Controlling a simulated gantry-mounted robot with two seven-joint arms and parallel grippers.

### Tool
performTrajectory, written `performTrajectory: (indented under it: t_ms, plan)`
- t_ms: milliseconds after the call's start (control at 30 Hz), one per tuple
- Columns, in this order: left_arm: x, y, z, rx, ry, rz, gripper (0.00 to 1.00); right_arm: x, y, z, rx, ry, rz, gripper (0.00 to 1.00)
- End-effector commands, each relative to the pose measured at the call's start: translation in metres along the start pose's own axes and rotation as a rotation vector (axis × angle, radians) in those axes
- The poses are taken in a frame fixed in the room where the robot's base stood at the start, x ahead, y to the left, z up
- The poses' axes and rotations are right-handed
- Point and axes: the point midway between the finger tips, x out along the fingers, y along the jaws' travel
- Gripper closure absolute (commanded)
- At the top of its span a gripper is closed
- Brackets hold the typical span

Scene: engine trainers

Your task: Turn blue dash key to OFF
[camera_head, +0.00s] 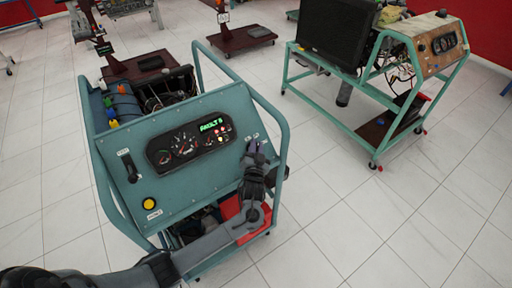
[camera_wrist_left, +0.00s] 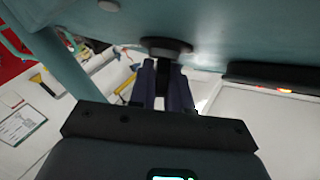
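The blue engine trainer's dash panel (camera_head: 185,158) faces me in the head view. The key switch sits at its right end, mostly hidden behind my left gripper (camera_head: 254,150). In the left wrist view the switch shows as a dark round disc (camera_wrist_left: 166,46) on the panel. My left gripper (camera_wrist_left: 165,74) also shows there, with its two fingertips close together on a dark key stem below the disc. The key's turn angle and its OFF mark cannot be read. My right gripper is in neither view.
A gauge cluster (camera_head: 188,143) with green lit text and red lights sits mid-panel. A black lever (camera_head: 130,168) and a yellow button (camera_head: 149,203) are at the left. Blue tube rails (camera_head: 281,160) flank the panel. Another trainer (camera_head: 420,62) stands back right, with clear floor between.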

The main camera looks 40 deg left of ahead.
Motion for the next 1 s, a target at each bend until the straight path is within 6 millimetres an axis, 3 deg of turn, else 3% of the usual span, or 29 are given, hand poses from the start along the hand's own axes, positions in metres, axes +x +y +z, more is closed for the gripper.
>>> performTrajectory:
  t_ms: [467, 667, 1000]
  plan:
    - [0.0, 0.003, 0.002, -0.039, -0.001, -0.058, 1.0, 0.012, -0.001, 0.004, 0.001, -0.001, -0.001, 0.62]
    - [0.0, 0.005, 0.005, -0.111, -0.003, -0.167, 1.0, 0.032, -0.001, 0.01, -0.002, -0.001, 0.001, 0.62]
    - [0.0, 0.006, 0.007, -0.265, -0.002, -0.413, 1.0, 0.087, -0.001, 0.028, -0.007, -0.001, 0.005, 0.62]
